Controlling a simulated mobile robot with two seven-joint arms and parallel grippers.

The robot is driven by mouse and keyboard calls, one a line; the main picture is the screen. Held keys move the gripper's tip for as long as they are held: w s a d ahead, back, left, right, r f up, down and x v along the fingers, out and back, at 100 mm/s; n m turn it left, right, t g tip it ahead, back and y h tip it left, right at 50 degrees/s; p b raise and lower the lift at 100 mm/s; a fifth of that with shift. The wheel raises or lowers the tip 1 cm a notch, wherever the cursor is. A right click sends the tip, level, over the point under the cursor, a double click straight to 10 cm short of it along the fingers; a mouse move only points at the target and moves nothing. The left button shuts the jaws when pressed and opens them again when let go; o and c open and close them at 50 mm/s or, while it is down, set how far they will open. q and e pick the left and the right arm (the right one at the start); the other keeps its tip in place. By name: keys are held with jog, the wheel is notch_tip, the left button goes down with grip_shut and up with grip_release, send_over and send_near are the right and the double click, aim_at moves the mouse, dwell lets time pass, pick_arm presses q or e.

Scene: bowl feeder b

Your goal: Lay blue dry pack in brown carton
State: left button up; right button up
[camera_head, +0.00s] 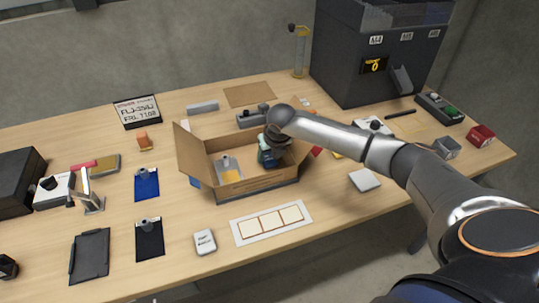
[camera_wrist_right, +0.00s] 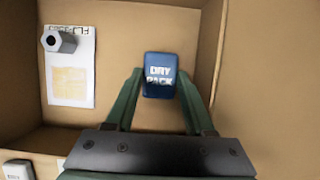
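The brown carton (camera_head: 258,187) stands open on the table with its flaps spread. My right gripper (camera_head: 267,156) reaches down into its right part. In the right wrist view my right gripper (camera_wrist_right: 160,74) has one green finger on each side of the blue dry pack (camera_wrist_right: 160,82). The fingertips sit close against the pack's sides, and its white lettering faces the camera. The pack is inside the carton walls, and whether its underside touches the carton floor is hidden. In the head view the arm and fingers cover most of it. My left gripper is not in view.
A paper card with a yellow square (camera_wrist_right: 71,82) and a hex nut (camera_wrist_right: 58,41) lie in the carton's left part. A white panel with several squares (camera_head: 271,222) lies in front of the carton. A dark feeder machine (camera_head: 350,60) stands at the back right.

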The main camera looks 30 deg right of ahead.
jog(key=shift+o, duration=0.9)
jog(key=shift+r, duration=0.1)
jog(key=p+v, duration=0.1)
jog(key=v, duration=1.1)
